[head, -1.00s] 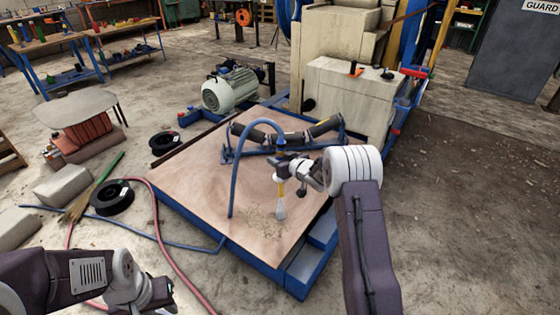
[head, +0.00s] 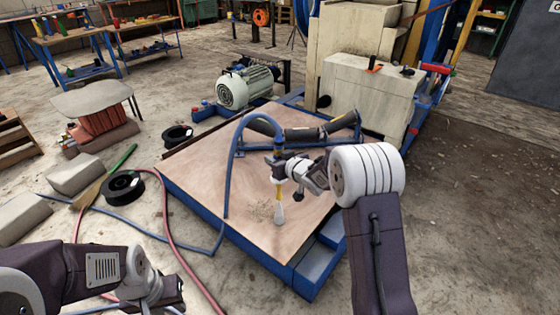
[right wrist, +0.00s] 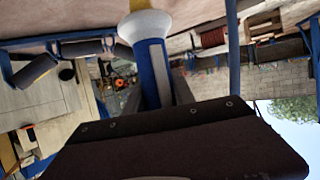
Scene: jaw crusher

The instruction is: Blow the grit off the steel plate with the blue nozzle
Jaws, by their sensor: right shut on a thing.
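The steel plate (head: 205,180) is a broad brownish sheet on a blue frame in the middle of the head view. A patch of fine grit (head: 262,211) lies on it near its front right part. My right gripper (head: 279,167) is shut on the nozzle (head: 279,187), which points down over the plate beside the grit. A pale cone shows at its lower end. In the right wrist view the nozzle (right wrist: 154,70) is blue and white, and my fingers are mostly hidden. My left gripper (head: 168,296) hangs at the lower left, away from the plate; its jaws are unclear.
A blue hose (head: 235,160) arches from the nozzle down across the plate. Rollers (head: 290,134) lie at the plate's back, with a motor (head: 248,87) and the crusher (head: 357,95) behind.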

